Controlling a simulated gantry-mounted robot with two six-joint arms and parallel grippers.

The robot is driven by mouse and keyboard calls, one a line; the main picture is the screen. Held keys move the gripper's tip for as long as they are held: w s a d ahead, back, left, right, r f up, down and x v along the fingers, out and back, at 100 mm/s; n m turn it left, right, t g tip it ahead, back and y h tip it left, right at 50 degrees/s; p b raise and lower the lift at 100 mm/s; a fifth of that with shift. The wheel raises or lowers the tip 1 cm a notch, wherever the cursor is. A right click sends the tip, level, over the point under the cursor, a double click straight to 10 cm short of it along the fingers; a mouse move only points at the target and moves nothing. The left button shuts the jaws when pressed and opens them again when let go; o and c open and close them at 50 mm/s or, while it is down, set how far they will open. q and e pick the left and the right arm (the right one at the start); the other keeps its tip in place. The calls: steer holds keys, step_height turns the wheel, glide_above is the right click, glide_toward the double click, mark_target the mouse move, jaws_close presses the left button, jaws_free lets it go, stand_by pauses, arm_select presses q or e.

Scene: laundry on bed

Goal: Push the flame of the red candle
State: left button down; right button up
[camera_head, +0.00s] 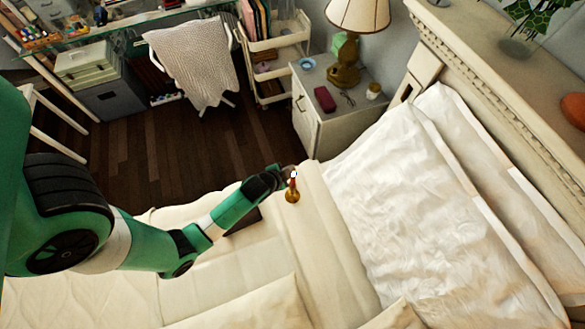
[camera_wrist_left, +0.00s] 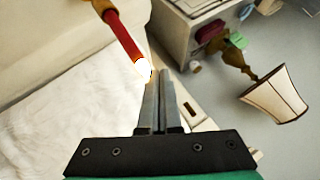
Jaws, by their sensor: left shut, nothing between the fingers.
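The red candle (camera_head: 293,184) stands in a brass-coloured holder (camera_head: 292,196) on the cream bed cover. Its bright flame (camera_head: 294,174) is at the top. In the left wrist view the red candle (camera_wrist_left: 124,38) reaches in from the top, with the flame (camera_wrist_left: 144,70) at its lower end. My left gripper (camera_head: 288,170) is at flame height, just beside the flame. In the wrist view the fingers (camera_wrist_left: 158,76) are shut and empty, with their tips right next to the flame. I cannot tell whether they touch it. My right gripper is not in view.
A dark flat object (camera_head: 243,221) lies on the bed under my left forearm. White pillows (camera_head: 400,190) are to the right. A nightstand (camera_head: 318,126) with a lamp (camera_head: 358,14) stands beyond the candle. A cart (camera_head: 272,60) and a draped chair (camera_head: 195,60) are further back.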

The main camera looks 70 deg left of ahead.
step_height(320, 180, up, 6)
steer(key=p, duration=0.6)
